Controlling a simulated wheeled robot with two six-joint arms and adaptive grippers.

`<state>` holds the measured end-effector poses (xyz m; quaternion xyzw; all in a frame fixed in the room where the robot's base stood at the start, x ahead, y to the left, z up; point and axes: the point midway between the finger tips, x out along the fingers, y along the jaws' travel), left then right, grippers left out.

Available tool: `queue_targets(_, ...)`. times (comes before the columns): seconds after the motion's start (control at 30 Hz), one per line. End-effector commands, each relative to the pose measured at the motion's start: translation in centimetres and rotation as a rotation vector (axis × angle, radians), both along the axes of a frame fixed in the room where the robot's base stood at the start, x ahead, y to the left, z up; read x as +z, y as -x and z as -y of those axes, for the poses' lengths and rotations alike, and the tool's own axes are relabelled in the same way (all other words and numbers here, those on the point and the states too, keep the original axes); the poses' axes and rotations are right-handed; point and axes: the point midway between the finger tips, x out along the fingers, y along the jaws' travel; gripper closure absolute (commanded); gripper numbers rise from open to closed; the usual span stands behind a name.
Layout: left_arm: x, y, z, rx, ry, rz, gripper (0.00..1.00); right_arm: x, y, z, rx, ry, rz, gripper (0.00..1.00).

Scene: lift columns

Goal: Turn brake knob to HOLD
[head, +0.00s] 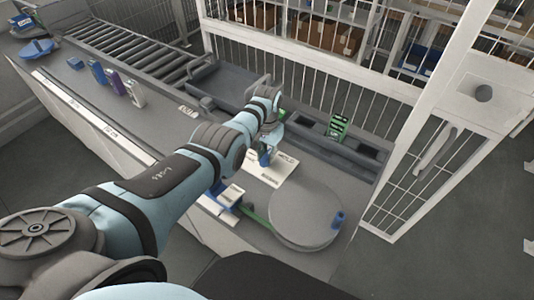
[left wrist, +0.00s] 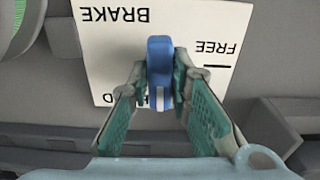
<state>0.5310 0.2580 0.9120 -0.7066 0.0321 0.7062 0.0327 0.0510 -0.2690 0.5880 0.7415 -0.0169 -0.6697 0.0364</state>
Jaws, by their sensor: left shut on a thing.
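The brake knob is a blue bar (left wrist: 159,60) with a white line at its lower end in the left wrist view. It stands on a white label plate (left wrist: 105,55) printed BRAKE and FREE, upside down there. A dark mark sits beside FREE, right of the knob. Another word at lower left is mostly hidden by a finger. The knob's white line points down the picture, away from the FREE mark. My left gripper (left wrist: 160,85) is shut on the knob, one green-padded finger on each side. The head view shows the knob (head: 265,158) under my left gripper (head: 269,146). My right gripper is not in view.
A round grey turntable (head: 305,212) with a blue peg lies right of the plate. A roller conveyor (head: 130,45) and several small upright items stand at left. White mesh fencing rises at the back.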

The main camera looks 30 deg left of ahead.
Motion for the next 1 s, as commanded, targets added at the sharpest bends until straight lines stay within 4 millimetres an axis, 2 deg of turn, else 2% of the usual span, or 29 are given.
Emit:
queue_targets(0.67,0.00,-0.06,0.08,-0.065,0.001,0.003,1.00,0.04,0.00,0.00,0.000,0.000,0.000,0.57)
queue_targets(0.7,0.00,-0.06,0.08,-0.065,0.001,0.003,0.75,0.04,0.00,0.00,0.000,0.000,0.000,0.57)
queue_targets(0.8,0.00,-0.05,0.07,-0.064,0.001,0.002,0.62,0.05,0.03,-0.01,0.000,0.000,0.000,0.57)
queue_targets(1.0,0.00,-0.04,0.04,-0.063,0.001,0.001,0.62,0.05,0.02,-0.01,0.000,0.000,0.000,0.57)
